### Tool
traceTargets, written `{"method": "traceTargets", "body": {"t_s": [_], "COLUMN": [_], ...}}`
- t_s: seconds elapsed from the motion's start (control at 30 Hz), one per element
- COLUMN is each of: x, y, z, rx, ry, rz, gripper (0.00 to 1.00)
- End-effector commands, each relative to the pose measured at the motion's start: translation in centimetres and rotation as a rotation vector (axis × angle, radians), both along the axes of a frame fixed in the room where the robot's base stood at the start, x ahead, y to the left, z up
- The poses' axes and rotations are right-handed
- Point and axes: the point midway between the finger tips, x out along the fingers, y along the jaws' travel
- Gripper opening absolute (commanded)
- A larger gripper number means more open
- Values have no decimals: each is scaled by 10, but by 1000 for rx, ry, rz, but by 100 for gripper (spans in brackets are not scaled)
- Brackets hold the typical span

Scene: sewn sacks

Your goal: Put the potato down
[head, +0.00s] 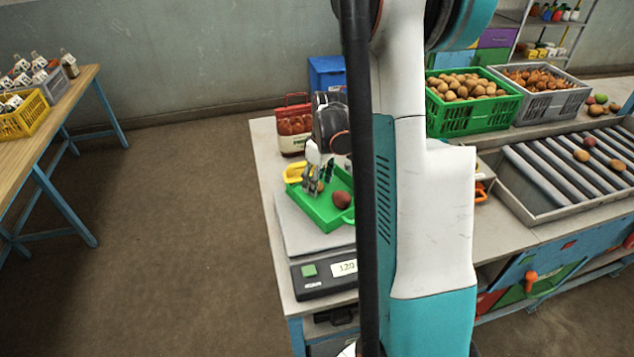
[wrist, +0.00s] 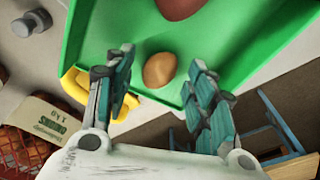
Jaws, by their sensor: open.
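A light brown potato (wrist: 160,70) lies on the floor of the green tray (wrist: 110,25), close to the tray's edge. My gripper (wrist: 162,95) is open, with one finger on each side of the potato and a visible gap to both. A larger reddish potato (wrist: 180,6) lies further in. In the head view my gripper (head: 313,186) points down into the green tray (head: 322,214), and the reddish potato (head: 342,200) is to its right. The light brown potato is mostly hidden behind my fingers there.
A bag of onions (head: 293,128) stands behind the tray. A green crate of potatoes (head: 470,88), a grey crate of onions (head: 541,92) and a roller conveyor (head: 570,165) are to the right. My arm hides the middle of the bench. The floor at left is clear.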

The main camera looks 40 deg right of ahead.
Motion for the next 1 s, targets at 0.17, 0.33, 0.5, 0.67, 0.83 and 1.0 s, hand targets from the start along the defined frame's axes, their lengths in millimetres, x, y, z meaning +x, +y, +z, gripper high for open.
{"method": "traceTargets", "body": {"t_s": [0.17,0.33,0.5,0.67,0.83,1.0], "x": [-5,-9,-11,-12,-13,-12], "y": [-1,-3,-4,-5,-5,-5], "z": [38,73,97,107,108,108], "rx": [0,0,0,0,0,0], "ry": [0,0,0,0,0,0], "rz": [0,0,-1,-1,0,0], "gripper": [50,50,50,50,50,50]}}
